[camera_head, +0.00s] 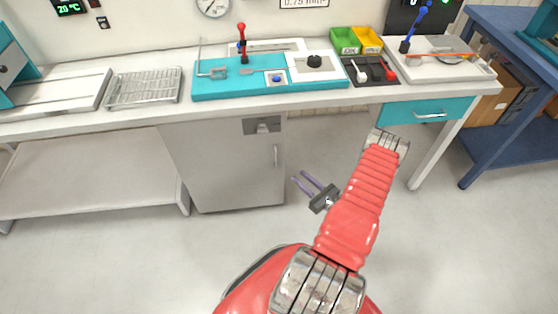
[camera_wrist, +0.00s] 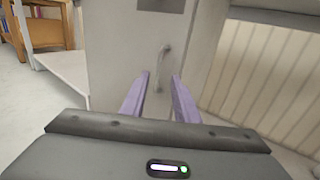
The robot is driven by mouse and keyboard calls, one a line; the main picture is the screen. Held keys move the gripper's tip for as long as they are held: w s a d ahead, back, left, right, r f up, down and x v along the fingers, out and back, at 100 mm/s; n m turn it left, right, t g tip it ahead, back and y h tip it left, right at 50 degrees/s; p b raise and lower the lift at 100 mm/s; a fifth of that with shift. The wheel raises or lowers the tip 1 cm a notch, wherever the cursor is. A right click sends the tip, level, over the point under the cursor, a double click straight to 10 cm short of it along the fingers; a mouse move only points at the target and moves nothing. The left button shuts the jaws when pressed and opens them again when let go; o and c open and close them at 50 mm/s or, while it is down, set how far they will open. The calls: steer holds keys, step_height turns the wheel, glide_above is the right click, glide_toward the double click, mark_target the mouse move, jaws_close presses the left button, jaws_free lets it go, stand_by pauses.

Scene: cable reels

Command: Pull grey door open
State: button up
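The grey door (camera_head: 235,165) is the front of the cabinet under the bench. It looks shut. A metal handle (camera_head: 276,156) stands upright near its right edge, below a dark latch plate (camera_head: 262,125). My gripper (camera_head: 301,178) has two purple fingers, spread apart, and is in front of and to the right of the door, below the handle's height in the picture. In the wrist view the door (camera_wrist: 115,50) is ahead, and the handle (camera_wrist: 161,68) shows beyond and between my open fingertips (camera_wrist: 160,75). Nothing is between the fingers; they appear apart from the handle.
A white bench top (camera_head: 150,110) with a teal board (camera_head: 225,92) and a wire rack (camera_head: 145,87) runs above the door. A low shelf (camera_head: 90,180) is left of the cabinet. A blue table (camera_head: 520,150) stands at right. The floor before the door is clear.

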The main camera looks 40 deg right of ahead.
steer(key=shift+w, duration=0.1)
steer(key=w, duration=1.3)
steer(key=shift+w, duration=0.35)
steer(key=shift+d, duration=0.1)
jaws_close()
